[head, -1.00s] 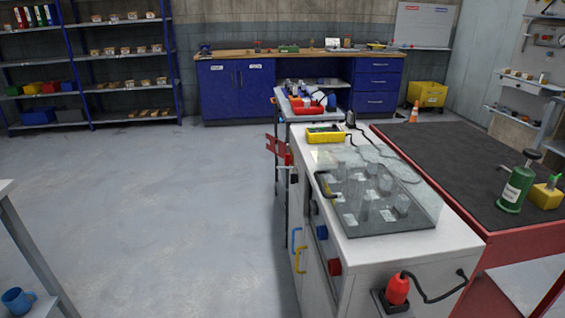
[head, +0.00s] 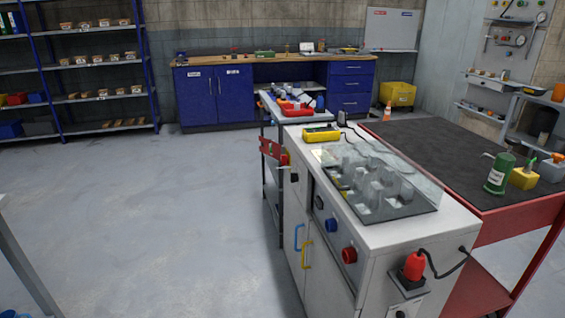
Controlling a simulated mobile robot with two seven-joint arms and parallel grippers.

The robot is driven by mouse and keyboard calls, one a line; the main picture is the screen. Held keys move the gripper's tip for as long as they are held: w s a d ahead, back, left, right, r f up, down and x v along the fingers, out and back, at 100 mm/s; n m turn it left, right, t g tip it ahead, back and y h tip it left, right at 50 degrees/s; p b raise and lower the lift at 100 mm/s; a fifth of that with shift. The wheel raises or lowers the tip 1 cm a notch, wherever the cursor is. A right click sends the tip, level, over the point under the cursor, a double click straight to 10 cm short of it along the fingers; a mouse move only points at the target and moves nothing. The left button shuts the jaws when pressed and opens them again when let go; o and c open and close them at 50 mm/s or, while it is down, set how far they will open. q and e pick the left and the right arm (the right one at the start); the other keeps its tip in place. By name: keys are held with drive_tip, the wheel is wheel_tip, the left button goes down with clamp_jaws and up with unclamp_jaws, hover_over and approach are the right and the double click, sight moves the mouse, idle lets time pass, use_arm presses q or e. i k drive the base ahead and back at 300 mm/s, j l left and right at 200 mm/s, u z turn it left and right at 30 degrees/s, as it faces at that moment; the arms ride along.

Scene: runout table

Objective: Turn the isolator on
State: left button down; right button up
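A white cabinet (head: 436,228) stands right of centre with controls on its left side. These are a red round knob (head: 349,255), a blue round knob (head: 331,225) and dark knobs (head: 319,202) farther along. A red plate (head: 270,148) sticks out at the far end, with a small red and yellow part (head: 285,158) beside it. I cannot tell for sure which of these is the isolator, nor its setting. Neither of my grippers is in view.
A clear cover (head: 390,185) and a yellow meter (head: 321,134) are on the cabinet top. A red plug (head: 414,265) with black cable sits at its near end. A red table with black top (head: 440,145) adjoins on the right. The floor (head: 170,220) to the left is free.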

sight(285, 161)
drive_tip(key=z, duration=0.6)
drive_tip(key=i+j+z, duration=0.2)
drive_tip(key=z, duration=0.15)
drive_tip(key=i+j+z, duration=0.15)
drive_tip(key=j+z, duration=0.2)
drive_tip(key=i+j+z, duration=0.15)
drive_tip(key=j, duration=0.25)
drive_tip(key=j+z, duration=0.2)
drive_tip(key=j, duration=0.2)
drive_tip(key=i+j, duration=0.1)
drive_tip(key=j, duration=0.35)
drive_tip(key=i+j, duration=0.1)
drive_tip(key=j, duration=0.4)
drive_tip(key=i+j+z, duration=0.1)
drive_tip(key=j, duration=0.35)
drive_tip(key=i+j, duration=0.1)
drive_tip(key=j, duration=0.4)
